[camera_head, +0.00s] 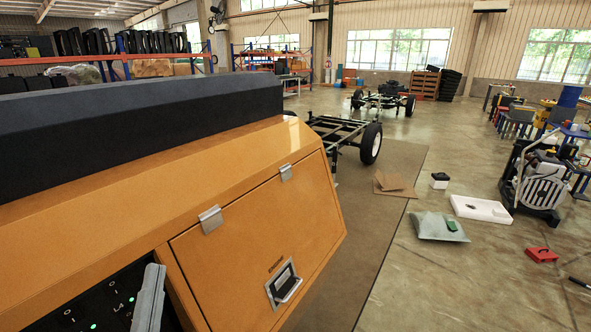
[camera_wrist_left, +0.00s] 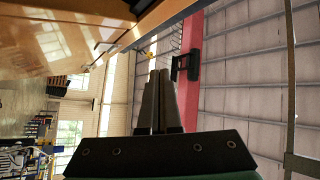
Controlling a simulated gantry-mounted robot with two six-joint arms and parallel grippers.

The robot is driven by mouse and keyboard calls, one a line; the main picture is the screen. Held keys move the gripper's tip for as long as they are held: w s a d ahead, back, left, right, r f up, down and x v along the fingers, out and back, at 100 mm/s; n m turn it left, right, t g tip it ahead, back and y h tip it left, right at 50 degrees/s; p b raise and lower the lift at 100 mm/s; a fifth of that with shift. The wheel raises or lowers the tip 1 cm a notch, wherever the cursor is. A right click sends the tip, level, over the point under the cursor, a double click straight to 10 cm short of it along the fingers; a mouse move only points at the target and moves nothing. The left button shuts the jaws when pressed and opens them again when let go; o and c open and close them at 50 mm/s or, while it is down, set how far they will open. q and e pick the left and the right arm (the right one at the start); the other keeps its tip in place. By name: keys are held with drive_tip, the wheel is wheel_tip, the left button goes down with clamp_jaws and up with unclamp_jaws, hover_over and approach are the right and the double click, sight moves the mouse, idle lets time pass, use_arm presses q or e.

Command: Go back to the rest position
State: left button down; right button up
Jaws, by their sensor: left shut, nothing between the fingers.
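The yellow light tower cabinet (camera_head: 150,175) fills the left of the head view, with a dark top (camera_head: 140,115). Its side door (camera_head: 260,240) is closed, with a black latch handle (camera_head: 284,284). A black control panel (camera_head: 95,305) with small green lights sits in a recess at the lower left. My left gripper (camera_head: 152,270) is in front of this panel, and the picture's lower edge cuts it off. In the left wrist view its fingers (camera_wrist_left: 158,75) are together and empty. My right gripper is in neither view.
Vehicle chassis (camera_head: 345,135) stand on the floor beyond the cabinet. A cardboard sheet (camera_head: 393,184), a plastic-wrapped bundle (camera_head: 440,228), a white tray (camera_head: 480,208) and a red box (camera_head: 541,254) lie at the right.

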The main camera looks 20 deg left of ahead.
use_arm(q)
drive_tip(key=d+r+n+t+h+p, duration=0.1)
drive_tip(key=d+r+t+h, duration=0.3)
drive_tip(key=r, duration=0.5)
drive_tip(key=w+d+r+n+t+h+p, duration=0.1)
drive_tip(key=d+r+h, duration=0.4)
drive_tip(key=r, duration=0.5)
drive_tip(key=d+r+n+t+h+p, duration=0.1)
drive_tip(key=d+r+t+h+p, duration=0.2)
drive_tip(key=r+h, duration=0.45)
wheel_tip(320, 180, up, 38)
drive_tip(key=y+p, duration=0.1)
drive_tip(key=p, duration=3.4)
drive_tip(key=shift+d, duration=0.3)
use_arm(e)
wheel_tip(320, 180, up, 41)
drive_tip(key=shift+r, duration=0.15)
use_arm(q)
drive_tip(key=shift+y, duration=0.25)
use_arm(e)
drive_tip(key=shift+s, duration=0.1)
